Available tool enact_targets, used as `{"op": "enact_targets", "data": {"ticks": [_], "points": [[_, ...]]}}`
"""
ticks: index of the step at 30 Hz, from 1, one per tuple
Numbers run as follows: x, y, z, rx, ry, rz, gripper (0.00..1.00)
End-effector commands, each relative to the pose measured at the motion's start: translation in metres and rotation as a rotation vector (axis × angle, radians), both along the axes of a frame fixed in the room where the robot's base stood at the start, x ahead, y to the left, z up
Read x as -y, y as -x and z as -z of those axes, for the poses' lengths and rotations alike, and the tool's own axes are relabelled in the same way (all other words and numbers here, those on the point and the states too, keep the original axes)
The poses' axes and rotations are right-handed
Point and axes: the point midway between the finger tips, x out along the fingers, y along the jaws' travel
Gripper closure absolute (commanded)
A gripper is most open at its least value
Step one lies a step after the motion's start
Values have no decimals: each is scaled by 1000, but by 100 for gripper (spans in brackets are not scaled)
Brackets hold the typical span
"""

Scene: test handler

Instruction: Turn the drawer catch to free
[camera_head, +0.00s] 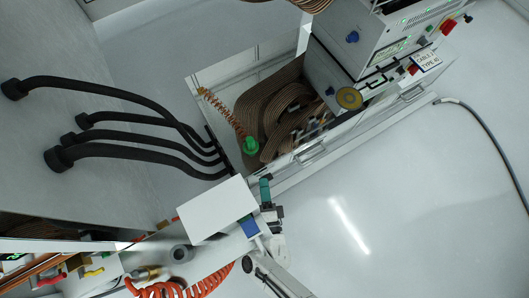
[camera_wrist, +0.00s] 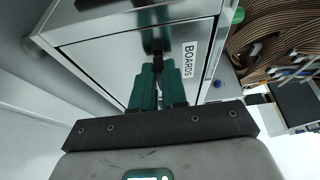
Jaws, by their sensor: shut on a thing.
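The drawer front (camera_wrist: 110,62) is a pale metal panel with a label reading BOARDS in the wrist view. The dark drawer catch (camera_wrist: 157,45) stands out from the panel beside the label. My gripper (camera_wrist: 158,72) has green fingers that are shut on the catch, and they hide its lower part. In the head view my gripper (camera_head: 265,190) is at the right edge of a white box top (camera_head: 215,208). The catch cannot be made out there. I cannot tell the catch's exact angle.
A bin of coiled brown cable (camera_head: 262,100) with a green knob (camera_head: 250,146) and an orange coil cord (camera_head: 222,110) lies beyond my gripper. A machine with a yellow disc (camera_head: 348,98) stands upper right. Thick black hoses (camera_head: 130,150) are at left.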

Motion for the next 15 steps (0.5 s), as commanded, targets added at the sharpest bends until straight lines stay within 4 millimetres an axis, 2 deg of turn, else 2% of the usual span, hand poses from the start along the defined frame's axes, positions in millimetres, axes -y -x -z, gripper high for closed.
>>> {"op": "enact_targets", "data": {"ticks": [6, 7, 15], "points": [[0, 0, 1, -2, 2, 0, 100], [1, 0, 1, -2, 2, 0, 86], [0, 0, 0, -1, 1, 0, 62]]}}
